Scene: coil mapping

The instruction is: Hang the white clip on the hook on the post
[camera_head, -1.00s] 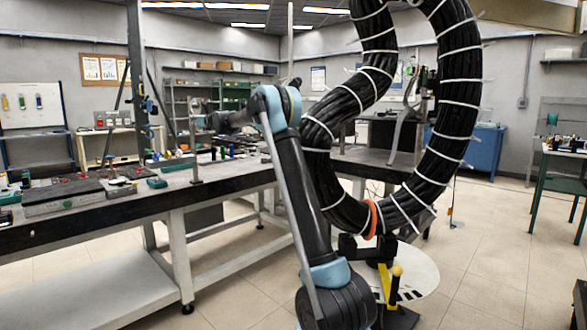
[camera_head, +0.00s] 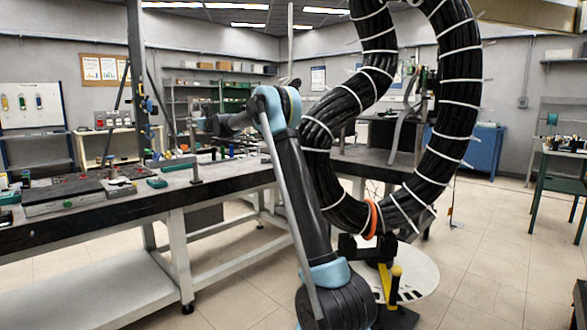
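A tall grey post (camera_head: 136,60) rises from the bench at the left. Small blue fittings (camera_head: 148,104) sit on it at mid height; I cannot make out which part is the hook. My arm rises in the middle, and its forearm points away and to the left from the blue elbow. My gripper (camera_head: 213,123), at the far end, is small and dark, above the bench and to the right of the post. Its fingers cannot be made out, nor whether it holds anything. I cannot pick out the white clip.
A dark-topped bench (camera_head: 220,182) runs along the left, with a short upright stand (camera_head: 195,160), a green block (camera_head: 180,164) and other parts on it. A large black cable coil with white ties (camera_head: 459,93) hangs just right of my arm. Open floor lies at the right.

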